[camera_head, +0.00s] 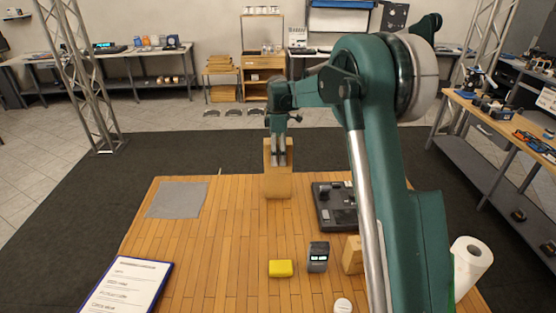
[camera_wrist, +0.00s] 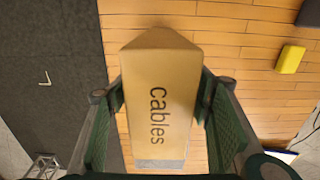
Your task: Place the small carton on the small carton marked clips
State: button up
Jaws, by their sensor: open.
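A tan carton (camera_head: 278,185) stands upright near the far edge of the wooden table in the head view. In the wrist view this carton (camera_wrist: 155,85) reads "cables". My gripper (camera_head: 279,150) is at its upper part, with one finger on each side. The jaws are open; in the wrist view the fingers of my gripper (camera_wrist: 162,95) flank the carton, and contact is not clear. Another small tan carton (camera_head: 352,255) stands at the front right, partly hidden behind my arm. No marking shows on it, so I cannot tell whether it reads clips.
A yellow block (camera_head: 281,268) and a dark grey device (camera_head: 318,257) lie left of the second carton. A black tray (camera_head: 335,205) is right of the cables carton. A grey mat (camera_head: 177,200), clipboard (camera_head: 128,287) and paper roll (camera_head: 471,263) are at the sides. The table's centre-left is clear.

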notch_tip(320, 180, up, 9)
jog(key=shift+r, duration=0.1)
dwell(0.3)
dwell(0.6)
jog(key=shift+s+d+r, duration=0.2)
jog(key=shift+s+r, duration=0.1)
jog(key=s+d+r+m+t, duration=0.1)
jog(key=s+d+r+m, duration=0.25)
jog(key=s, duration=0.55)
jog(key=s+d+r+m+t, duration=0.15)
jog(key=s+d+r, duration=0.25)
jog(key=s, duration=0.4)
jog(key=s+d+r+m+t, duration=0.1)
jog(key=s+d+r+m, duration=0.25)
jog(key=s, duration=0.55)
jog(key=s+d+f+m+t, duration=0.1)
jog(key=s+d+f+m, duration=0.1)
jog(key=s, duration=0.7)
jog(key=s+d+f+m+t, duration=0.1)
jog(key=s+f+m, duration=0.3)
jog(key=s, duration=0.5)
jog(key=s+d+f+m+t, duration=0.1)
jog(key=s+d+f+m, duration=0.2)
jog(key=s, duration=0.7)
jog(key=shift+f+t, duration=0.35)
jog(key=shift+f, duration=0.25)
